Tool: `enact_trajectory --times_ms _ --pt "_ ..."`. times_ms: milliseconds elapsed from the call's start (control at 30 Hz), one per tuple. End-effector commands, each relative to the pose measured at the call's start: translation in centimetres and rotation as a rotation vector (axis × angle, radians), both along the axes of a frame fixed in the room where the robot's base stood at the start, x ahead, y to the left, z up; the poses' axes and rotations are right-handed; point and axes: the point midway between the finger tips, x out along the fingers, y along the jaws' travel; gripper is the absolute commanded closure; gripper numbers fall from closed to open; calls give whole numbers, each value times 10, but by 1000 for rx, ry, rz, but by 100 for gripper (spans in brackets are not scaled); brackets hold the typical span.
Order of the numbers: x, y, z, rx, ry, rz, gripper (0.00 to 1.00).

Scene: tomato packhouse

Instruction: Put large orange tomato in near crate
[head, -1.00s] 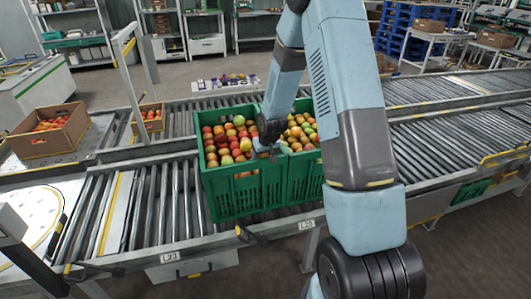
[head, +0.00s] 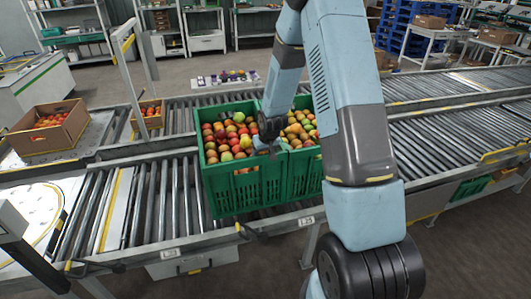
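Two green crates full of tomatoes stand side by side on the roller conveyor. The left green crate (head: 243,192) holds red, orange, yellow and green tomatoes (head: 226,140). The right green crate (head: 306,176) holds mostly orange ones with some green (head: 300,130), and my arm partly covers it. My gripper (head: 272,147) points down at the shared wall between the crates, low near the tomatoes. Its fingers are small and partly hidden, so I cannot tell whether they hold a tomato. I cannot single out the large orange tomato.
A metal post (head: 130,75) rises left of the crates. Rollers (head: 150,205) left of the crates are clear.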

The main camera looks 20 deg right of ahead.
Motion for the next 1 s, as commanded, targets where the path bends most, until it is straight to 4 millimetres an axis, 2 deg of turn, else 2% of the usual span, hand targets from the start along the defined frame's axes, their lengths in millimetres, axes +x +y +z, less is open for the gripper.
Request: enact_trajectory --times_ms 500,533,800,1000 --pt "0 0 -6 0 -1 0 53" --pt "0 0 -6 0 -1 0 35" --pt "0 0 -6 0 -1 0 9" --pt "0 0 -6 0 0 0 10"
